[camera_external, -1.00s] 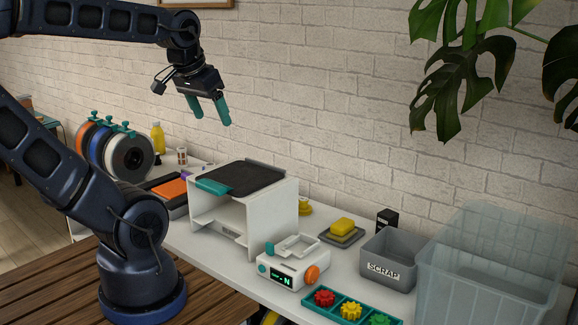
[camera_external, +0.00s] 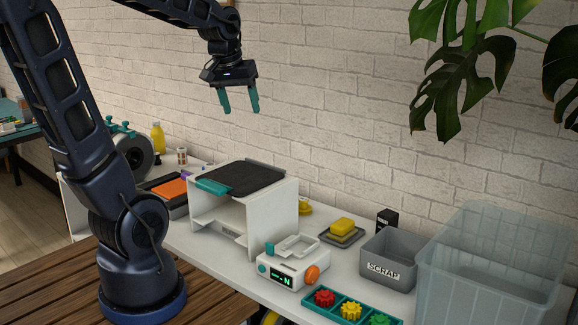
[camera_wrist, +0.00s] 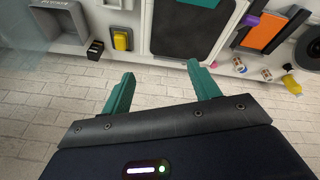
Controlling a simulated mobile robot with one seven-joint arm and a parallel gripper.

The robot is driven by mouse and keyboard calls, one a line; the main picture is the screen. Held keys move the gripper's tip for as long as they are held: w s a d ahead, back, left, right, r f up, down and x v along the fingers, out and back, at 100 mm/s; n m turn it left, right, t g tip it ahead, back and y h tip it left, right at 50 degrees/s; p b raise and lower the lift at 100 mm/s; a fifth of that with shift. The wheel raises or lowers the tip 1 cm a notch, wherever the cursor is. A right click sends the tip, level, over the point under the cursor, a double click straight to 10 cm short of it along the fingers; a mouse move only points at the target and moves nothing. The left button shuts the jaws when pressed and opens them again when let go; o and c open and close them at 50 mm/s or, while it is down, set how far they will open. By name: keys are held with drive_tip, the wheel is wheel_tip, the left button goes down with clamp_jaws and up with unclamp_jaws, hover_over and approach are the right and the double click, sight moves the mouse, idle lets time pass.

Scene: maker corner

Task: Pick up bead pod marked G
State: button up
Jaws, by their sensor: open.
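No letter G can be read in either view, so I cannot tell which thing is the bead pod marked G. Small pale jars with brown and red parts stand near the wall; one shows in the external view (camera_external: 182,156). In the wrist view there is one jar (camera_wrist: 239,66) and another jar (camera_wrist: 266,75), right of my gripper. My gripper (camera_external: 241,112) is open and empty, high above the bench near the wall. Its two teal fingers also show in the wrist view (camera_wrist: 160,72), apart with nothing between them.
A white stand with a dark top (camera_external: 245,178) is below my gripper. Right of it are a white device (camera_external: 292,268), a yellow block (camera_external: 342,226), a grey SCRAP bin (camera_external: 388,260) and a clear tub (camera_external: 490,265). A yellow bottle (camera_external: 158,138) and spool (camera_external: 133,155) stand left.

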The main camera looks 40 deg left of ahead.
drive_tip(key=w+a+f+n+g, duration=0.1)
drive_tip(key=w+a+f+n, duration=0.2)
drive_tip(key=w+f, duration=0.35)
drive_tip(key=w+a+f+n+g, duration=0.1)
drive_tip(key=w+a+f+n, duration=0.25)
drive_tip(key=w, duration=0.65)
drive_tip(key=w+a+f+n, duration=0.1)
drive_tip(key=w+a+f, duration=0.1)
drive_tip(key=f, duration=0.3)
drive_tip(key=w+a+f+n+g, duration=0.1)
drive_tip(key=w+a+f+n, duration=0.1)
drive_tip(key=w+f, duration=0.2)
drive_tip(key=w+a+f+n, duration=0.2)
drive_tip(key=w+f, duration=0.2)
drive_tip(key=f, duration=0.3)
drive_tip(key=shift+a+f, duration=0.4)
drive_tip(key=shift+f, duration=0.35)
drive_tip(key=shift+s+a+f, duration=0.1)
drive_tip(key=shift+a+f, duration=0.05)
drive_tip(key=shift+f, duration=5)
drive_tip(key=c, duration=1.1)
drive_tip(key=shift+r, duration=0.1)
